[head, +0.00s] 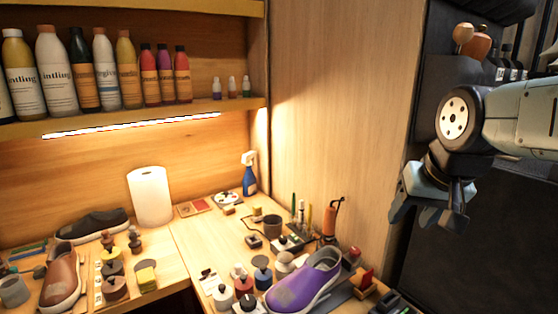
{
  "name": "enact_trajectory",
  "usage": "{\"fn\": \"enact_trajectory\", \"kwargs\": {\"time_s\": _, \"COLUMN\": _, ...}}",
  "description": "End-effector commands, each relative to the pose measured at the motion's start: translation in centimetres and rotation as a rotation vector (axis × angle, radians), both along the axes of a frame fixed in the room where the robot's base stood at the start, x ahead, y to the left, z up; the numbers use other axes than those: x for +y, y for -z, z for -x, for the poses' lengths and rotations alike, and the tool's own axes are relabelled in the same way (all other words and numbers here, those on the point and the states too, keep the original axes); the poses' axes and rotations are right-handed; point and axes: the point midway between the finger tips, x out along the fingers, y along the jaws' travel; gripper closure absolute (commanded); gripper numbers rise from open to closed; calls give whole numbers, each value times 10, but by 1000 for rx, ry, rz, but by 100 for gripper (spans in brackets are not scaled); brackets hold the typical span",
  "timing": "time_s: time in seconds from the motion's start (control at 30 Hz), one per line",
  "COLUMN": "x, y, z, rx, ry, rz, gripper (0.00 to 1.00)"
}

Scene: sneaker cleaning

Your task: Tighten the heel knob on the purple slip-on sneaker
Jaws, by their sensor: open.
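The purple slip-on sneaker (295,291) is on the workbench at the lower middle of the head view. It has a pale sole, and its opening faces up at the upper right end. I cannot make out the heel knob clearly. My gripper (428,216) hangs in the air above and to the right of the sneaker, well apart from it. Its jaws point down, open and empty.
Brushes and jars (262,272) crowd the bench left of the sneaker. An orange-handled tool (330,218) stands upright behind it. A blue spray bottle (249,176) and paper roll (150,196) are farther back. A wooden panel (345,110) rises behind the bench.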

Motion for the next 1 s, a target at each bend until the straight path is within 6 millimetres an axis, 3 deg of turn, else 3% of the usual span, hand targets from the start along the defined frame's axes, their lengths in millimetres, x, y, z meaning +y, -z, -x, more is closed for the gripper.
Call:
{"fn": "enact_trajectory", "kwargs": {"time_s": 0.13, "x": 0, "y": -4, "z": 11, "rx": -31, "ry": -79, "rz": 80, "gripper": 49}}
{"fn": "enact_trajectory", "kwargs": {"time_s": 0.2, "x": 0, "y": -5, "z": 13, "rx": -36, "ry": -100, "rz": 100, "gripper": 43}}
{"fn": "enact_trajectory", "kwargs": {"time_s": 0.37, "x": 0, "y": -5, "z": 5, "rx": -21, "ry": -128, "rz": 118, "gripper": 39}}
{"fn": "enact_trajectory", "kwargs": {"time_s": 0.67, "x": 0, "y": 0, "z": -43, "rx": 69, "ry": -230, "rz": 152, "gripper": 39}}
{"fn": "enact_trajectory", "kwargs": {"time_s": 1.0, "x": 1, "y": 19, "z": -103, "rx": 173, "ry": -361, "rz": 184, "gripper": 39}}
